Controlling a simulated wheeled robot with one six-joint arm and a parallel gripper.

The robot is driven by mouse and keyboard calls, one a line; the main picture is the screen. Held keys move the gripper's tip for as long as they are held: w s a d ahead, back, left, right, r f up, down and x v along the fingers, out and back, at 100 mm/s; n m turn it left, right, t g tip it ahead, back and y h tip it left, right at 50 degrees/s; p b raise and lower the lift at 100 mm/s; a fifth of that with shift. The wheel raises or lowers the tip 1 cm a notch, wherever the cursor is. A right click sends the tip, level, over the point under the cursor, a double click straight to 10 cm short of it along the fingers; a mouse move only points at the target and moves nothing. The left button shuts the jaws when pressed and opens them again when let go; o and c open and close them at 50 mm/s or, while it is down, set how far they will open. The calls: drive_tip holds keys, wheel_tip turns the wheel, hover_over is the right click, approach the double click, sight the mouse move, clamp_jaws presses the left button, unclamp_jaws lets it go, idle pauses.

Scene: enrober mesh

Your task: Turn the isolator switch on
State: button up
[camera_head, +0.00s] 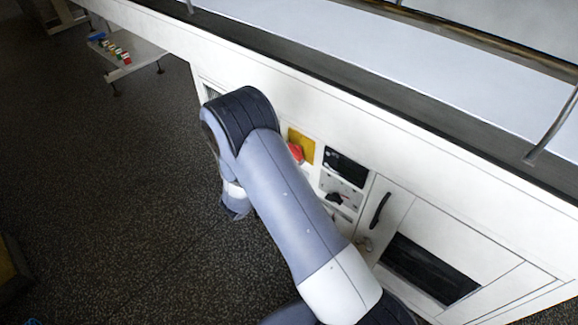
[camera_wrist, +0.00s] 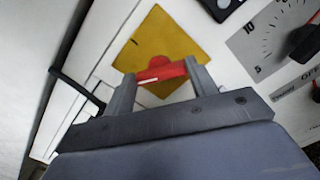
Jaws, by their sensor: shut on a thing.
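The isolator switch has a red handle (camera_wrist: 162,73) on a yellow plate (camera_wrist: 185,40), set in the white machine's front panel. In the wrist view my gripper (camera_wrist: 160,76) is shut on the red handle, one finger at each end of it. A pale mark runs along the handle. In the head view the red handle (camera_head: 296,152) and yellow plate (camera_head: 301,141) show just beyond my arm. My gripper is hidden behind the arm there.
Right of the switch are a black display (camera_head: 345,167), a black knob (camera_head: 334,197) and a door with a black handle (camera_head: 380,210). In the wrist view a dial scale with a red-marked knob (camera_wrist: 306,42) is close by at right. Dark floor lies open at left.

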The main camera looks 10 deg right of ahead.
drive_tip(key=m+b, duration=0.4)
drive_tip(key=b, duration=0.2)
drive_tip(key=m+b, duration=0.3)
drive_tip(key=b, duration=0.3)
drive_tip(key=m+b, duration=0.4)
drive_tip(key=b, duration=0.2)
drive_tip(key=shift+d+f+m, duration=0.1)
drive_tip(key=shift+f+m, duration=0.15)
drive_tip(key=shift+m, duration=0.05)
drive_tip(key=shift+r+b, duration=0.1)
drive_tip(key=shift+b, duration=0.2)
drive_tip(key=o, duration=1)
drive_tip(key=shift+s, duration=0.1)
drive_tip(key=p+v, duration=0.2)
drive_tip(key=v, duration=0.8)
drive_tip(key=shift+s+a, duration=0.2)
drive_tip(key=shift+a, duration=0.15)
